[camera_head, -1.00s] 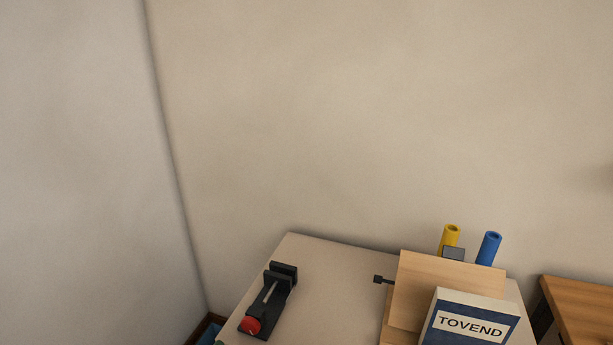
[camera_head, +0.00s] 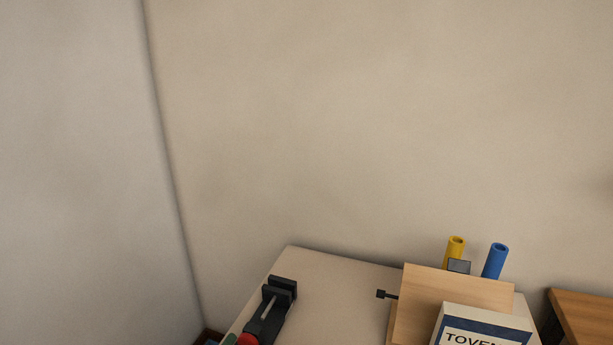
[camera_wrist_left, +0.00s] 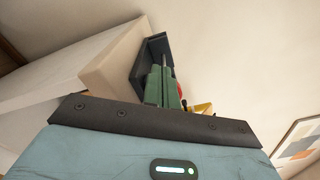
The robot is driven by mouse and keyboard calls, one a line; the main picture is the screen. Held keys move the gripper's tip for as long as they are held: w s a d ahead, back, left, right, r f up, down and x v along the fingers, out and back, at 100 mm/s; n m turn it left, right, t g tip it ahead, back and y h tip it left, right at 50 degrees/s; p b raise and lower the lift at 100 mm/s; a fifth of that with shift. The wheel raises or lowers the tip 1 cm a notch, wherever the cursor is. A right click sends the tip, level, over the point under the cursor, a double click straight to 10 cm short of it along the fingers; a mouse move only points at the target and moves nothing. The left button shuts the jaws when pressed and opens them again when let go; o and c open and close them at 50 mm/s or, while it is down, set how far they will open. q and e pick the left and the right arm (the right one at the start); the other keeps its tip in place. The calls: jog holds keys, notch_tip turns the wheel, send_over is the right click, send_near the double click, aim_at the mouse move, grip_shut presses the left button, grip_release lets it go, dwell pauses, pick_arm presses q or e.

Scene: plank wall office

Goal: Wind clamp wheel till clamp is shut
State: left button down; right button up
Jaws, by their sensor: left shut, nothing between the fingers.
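The dark clamp (camera_head: 280,290) lies near the left edge of the pale tabletop in the head view. A light rod shows along its middle; I cannot tell how wide its jaw gap is. Its red wheel (camera_head: 248,339) is at the near end, cut by the bottom edge. My left gripper (camera_head: 230,340) shows as a bit of green beside the wheel, on its left. In the left wrist view its green fingers (camera_wrist_left: 163,80) are shut and empty. The red wheel (camera_wrist_left: 180,90) shows just behind them, and the dark clamp (camera_wrist_left: 152,50) lies beyond. Contact with the wheel is unclear. My right gripper is out of view.
On the pale tabletop (camera_head: 330,268), right of the clamp, stand a wooden board (camera_head: 455,295), a TOVEND box (camera_head: 480,325), a yellow tube (camera_head: 455,246) and a blue tube (camera_head: 495,260). A brown wooden surface (camera_head: 590,318) is at far right.

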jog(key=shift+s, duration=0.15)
pick_arm(q)
jog(key=shift+s+d, duration=0.1)
jog(key=shift+d, duration=0.15)
dwell(0.4)
jog(key=shift+r, duration=0.1)
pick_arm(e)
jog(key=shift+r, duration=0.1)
